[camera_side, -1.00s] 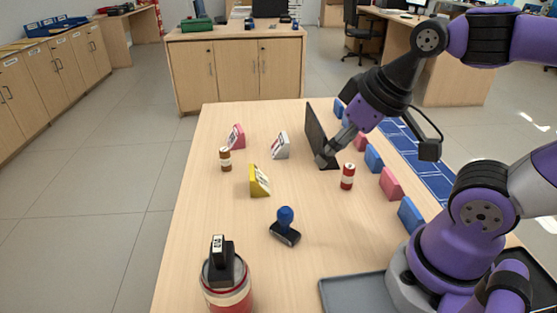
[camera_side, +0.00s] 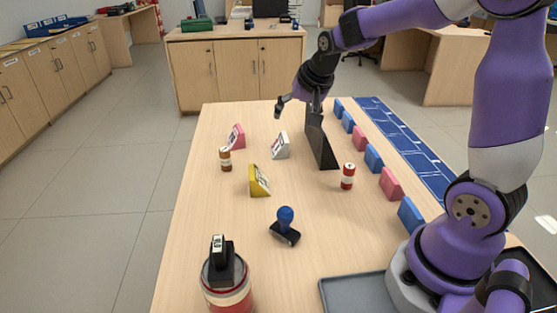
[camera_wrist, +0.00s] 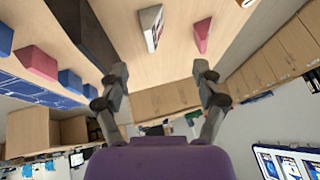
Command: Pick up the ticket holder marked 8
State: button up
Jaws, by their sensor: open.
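Three wedge-shaped ticket holders stand on the table: a pink one (camera_side: 237,136), a white one (camera_side: 280,146) and a yellow one (camera_side: 259,181). Their marks are too small to read, so I cannot tell which is marked 8. The white holder (camera_wrist: 151,27) and the pink holder (camera_wrist: 202,36) also show in the wrist view, beyond my fingertips. My gripper (camera_side: 297,107) is open and empty, raised over the far part of the table by the dark panel. Its two spread fingers show in the wrist view (camera_wrist: 160,72).
An upright dark panel (camera_side: 320,144) stands right of the white holder. Blue and pink blocks line the right edge, including a pink one (camera_side: 391,183).

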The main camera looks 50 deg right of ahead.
aim_at(285, 139)
jog(key=w+d+f, duration=0.1)
jog(key=f, duration=0.1)
jog(key=w+d+f+m, duration=0.1)
jog(key=w+d+f, duration=0.1)
jog(key=w+d+f+m, duration=0.1)
jog(key=f, duration=0.2)
jog(key=shift+w+d, duration=0.15)
jog(key=shift+d, duration=0.2)
jog(key=shift+x, duration=3.15)
jog(key=shift+a, duration=0.2)
grip_shut()
